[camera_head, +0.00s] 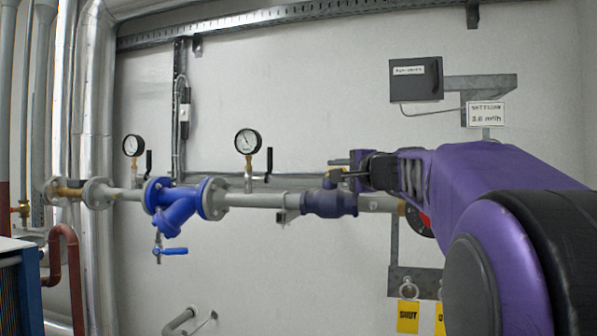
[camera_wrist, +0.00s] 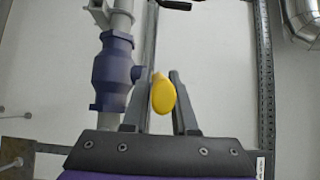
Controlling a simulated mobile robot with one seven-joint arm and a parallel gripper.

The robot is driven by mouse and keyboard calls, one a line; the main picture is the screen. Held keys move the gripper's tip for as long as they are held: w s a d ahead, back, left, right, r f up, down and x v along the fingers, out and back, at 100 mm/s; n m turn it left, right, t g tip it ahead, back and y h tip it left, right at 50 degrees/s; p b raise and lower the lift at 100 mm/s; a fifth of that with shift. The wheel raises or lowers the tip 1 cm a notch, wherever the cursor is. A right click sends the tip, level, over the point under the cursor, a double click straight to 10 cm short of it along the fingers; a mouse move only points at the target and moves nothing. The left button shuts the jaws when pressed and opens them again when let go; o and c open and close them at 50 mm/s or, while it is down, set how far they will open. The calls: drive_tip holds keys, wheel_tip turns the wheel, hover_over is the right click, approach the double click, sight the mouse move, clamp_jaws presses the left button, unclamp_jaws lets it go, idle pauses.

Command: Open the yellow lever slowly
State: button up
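The yellow lever (camera_wrist: 163,95) shows in the wrist view as a rounded yellow end between the two fingers of my gripper (camera_wrist: 163,76). The fingers stand apart, one on each side of the lever; I cannot tell whether they touch it. The same valve body (camera_wrist: 113,68) stands left of the fingers in the wrist view. My gripper hides much of the lever in the head view.
A grey pipe (camera_head: 262,200) runs left from the valve to a blue strainer (camera_head: 180,205) with a blue handle (camera_head: 170,251). Two gauges (camera_head: 248,141) (camera_head: 133,145) stand above it. Yellow tags (camera_head: 408,316) hang below a bracket. The wall lies close behind.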

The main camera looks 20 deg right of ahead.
clamp_jaws()
idle(1.1)
